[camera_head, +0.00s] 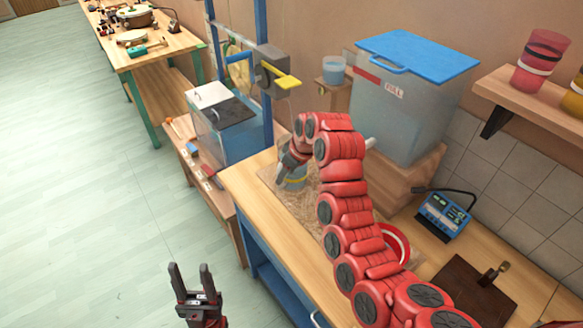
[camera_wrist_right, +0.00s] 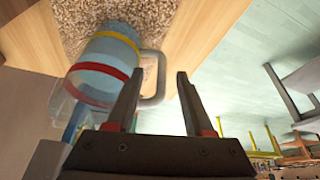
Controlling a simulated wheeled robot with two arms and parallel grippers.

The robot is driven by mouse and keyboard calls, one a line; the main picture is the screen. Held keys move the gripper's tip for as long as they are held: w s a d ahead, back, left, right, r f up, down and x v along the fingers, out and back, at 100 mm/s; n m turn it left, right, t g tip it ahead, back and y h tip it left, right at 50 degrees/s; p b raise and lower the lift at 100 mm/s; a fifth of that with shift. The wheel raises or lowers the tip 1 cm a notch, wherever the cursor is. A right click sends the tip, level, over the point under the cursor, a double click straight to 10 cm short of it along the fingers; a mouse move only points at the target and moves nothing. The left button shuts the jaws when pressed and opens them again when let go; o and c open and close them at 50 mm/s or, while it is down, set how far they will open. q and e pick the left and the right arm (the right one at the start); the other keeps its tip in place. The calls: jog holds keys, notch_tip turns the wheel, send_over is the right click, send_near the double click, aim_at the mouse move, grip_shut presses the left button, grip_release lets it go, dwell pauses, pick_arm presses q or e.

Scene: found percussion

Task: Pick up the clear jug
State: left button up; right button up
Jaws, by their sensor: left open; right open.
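The clear jug (camera_wrist_right: 105,62) has a yellow band, a red band and a grey handle (camera_wrist_right: 158,78). It stands on a speckled mat; in the head view the jug (camera_head: 296,183) is partly hidden by my right gripper (camera_head: 284,172). In the right wrist view my right gripper (camera_wrist_right: 159,76) is open, with the handle between or just beyond its fingertips; I cannot tell whether they touch. My left gripper (camera_head: 190,272) is open and empty over the floor, left of the bench.
A large clear tank (camera_head: 395,112) with a blue lid stands behind the jug. A red ring-shaped item (camera_head: 397,243), a blue device (camera_head: 443,215) and a dark board (camera_head: 468,290) are on the bench to the right. The floor at left is clear.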

aim_at(280, 187)
jog(key=p+x, duration=0.1)
jog(key=x, duration=0.1)
jog(key=p+x, duration=0.2)
jog(key=shift+w+a+f, duration=0.2)
jog(key=shift+a, duration=0.3)
jog(key=shift+w+f, duration=0.1)
jog(key=shift+f, duration=0.25)
grip_shut()
dwell(0.8)
